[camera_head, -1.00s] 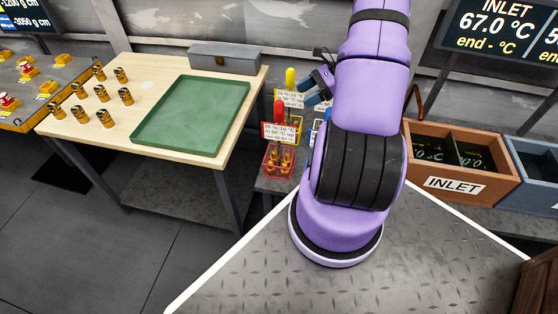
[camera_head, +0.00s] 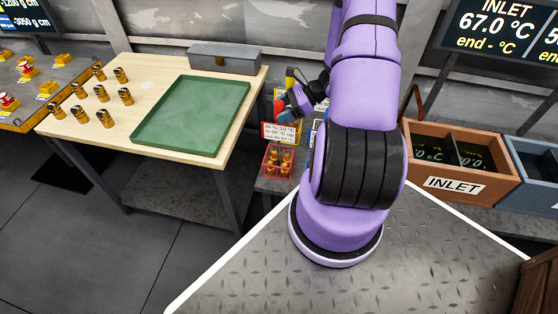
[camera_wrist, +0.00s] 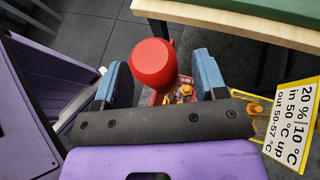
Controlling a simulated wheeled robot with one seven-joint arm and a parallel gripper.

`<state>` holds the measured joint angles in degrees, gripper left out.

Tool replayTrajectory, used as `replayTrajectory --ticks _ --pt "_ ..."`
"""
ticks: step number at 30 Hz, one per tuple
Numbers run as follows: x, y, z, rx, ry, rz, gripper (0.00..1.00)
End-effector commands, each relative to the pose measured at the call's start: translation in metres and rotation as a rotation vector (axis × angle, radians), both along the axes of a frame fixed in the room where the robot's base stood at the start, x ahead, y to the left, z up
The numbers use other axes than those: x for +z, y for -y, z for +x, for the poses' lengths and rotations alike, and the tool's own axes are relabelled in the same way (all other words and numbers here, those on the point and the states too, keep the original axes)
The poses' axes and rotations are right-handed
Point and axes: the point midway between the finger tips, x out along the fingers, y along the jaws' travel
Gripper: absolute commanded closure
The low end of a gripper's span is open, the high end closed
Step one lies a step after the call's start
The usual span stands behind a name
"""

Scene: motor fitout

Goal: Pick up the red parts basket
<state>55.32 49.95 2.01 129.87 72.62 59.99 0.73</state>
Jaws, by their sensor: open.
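The red parts basket (camera_head: 278,160) stands on a low grey shelf right of the wooden table, with brass-coloured parts in it and a white text card (camera_head: 281,132) above. In the wrist view, its big red knob (camera_wrist: 155,63) rises between the blue fingers of my gripper (camera_wrist: 163,77), and the red basket rim (camera_wrist: 155,98) shows far below. The fingers are apart, with space on both sides of the knob. In the head view my gripper (camera_head: 293,107) is over the basket, at the knob's height. The knob is largely hidden there.
A yellow-framed basket with a white card (camera_wrist: 285,130) stands close to the right in the wrist view. The wooden table (camera_head: 118,133) bears a green tray (camera_head: 192,115), a grey box (camera_head: 226,59) and several brass parts. An INLET bin (camera_head: 455,187) is to the right.

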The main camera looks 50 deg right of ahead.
Motion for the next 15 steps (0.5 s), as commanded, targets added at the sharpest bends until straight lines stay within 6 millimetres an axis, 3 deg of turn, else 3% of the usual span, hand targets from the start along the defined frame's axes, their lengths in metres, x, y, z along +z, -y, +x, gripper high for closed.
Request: replayTrajectory --ticks 11,15 --pt "-0.0054 -0.0078 0.0056 0.000 -0.001 -0.001 0.35" --pt "-0.0053 -0.0076 0.0055 0.000 -0.001 -0.001 0.67"
